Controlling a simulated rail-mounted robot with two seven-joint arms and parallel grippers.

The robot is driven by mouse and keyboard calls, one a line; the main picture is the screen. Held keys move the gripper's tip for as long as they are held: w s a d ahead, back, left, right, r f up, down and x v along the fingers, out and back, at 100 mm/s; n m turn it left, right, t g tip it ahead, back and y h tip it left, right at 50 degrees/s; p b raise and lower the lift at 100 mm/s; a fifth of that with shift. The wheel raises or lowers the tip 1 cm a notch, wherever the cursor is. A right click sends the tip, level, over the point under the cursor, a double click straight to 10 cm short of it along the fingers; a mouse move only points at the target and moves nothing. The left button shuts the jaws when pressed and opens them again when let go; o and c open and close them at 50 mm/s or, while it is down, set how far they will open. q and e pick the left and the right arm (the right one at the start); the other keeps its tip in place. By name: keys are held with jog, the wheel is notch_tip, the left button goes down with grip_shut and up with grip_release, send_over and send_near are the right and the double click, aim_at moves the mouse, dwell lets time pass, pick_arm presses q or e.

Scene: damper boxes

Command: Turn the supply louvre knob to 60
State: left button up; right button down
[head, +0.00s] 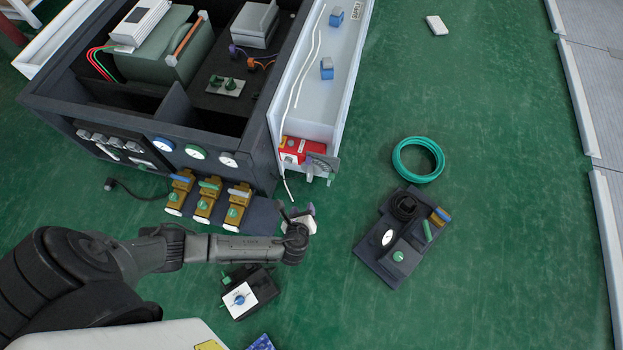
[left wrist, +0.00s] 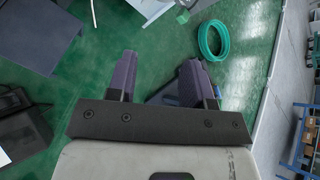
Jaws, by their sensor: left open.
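A long white duct (head: 330,85) with a label that seems to read SUPPLY runs along the right side of the dark cabinet. At its near end sit a red box (head: 301,149) and a grey plate (head: 323,167) that looks like a quarter scale. I cannot make out a setting or clearly pick out the louvre knob. My left gripper (head: 298,214) is just below that duct end in the head view, apart from it. In the left wrist view its two purple fingers (left wrist: 158,78) are spread with nothing between them. My right gripper is not in view.
Brass valves (head: 205,202) stand left of my left gripper. A dark box with a blue knob (head: 239,298) lies below it.

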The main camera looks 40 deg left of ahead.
aim_at(309, 175)
pick_arm(q)
jog(key=w+a+f+m+t+b, duration=0.1)
jog(key=w+a+f+m+b, duration=0.1)
jog(key=w+a+f+b, duration=0.1)
jog(key=w+a+f+m+b, duration=0.2)
jog(key=w+a+f+b, duration=0.1)
jog(key=w, duration=0.3)
jog(key=w+a+f+m+t+b, duration=0.1)
jog(key=w+a+f+m+b, duration=0.1)
jog(key=w+a+f+b, duration=0.1)
jog(key=shift+w+a+f+m+t+b, duration=0.3)
jog(key=shift+w+f+b, duration=0.05)
jog(key=shift+w+f, duration=0.4)
jog(key=shift+w+a+f+b, duration=0.1)
jog(key=shift+w+a+b, duration=0.25)
jog(key=shift+w, duration=0.3)
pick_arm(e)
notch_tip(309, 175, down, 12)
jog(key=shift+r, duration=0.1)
pick_arm(q)
jog(key=c, duration=0.4)
grip_shut()
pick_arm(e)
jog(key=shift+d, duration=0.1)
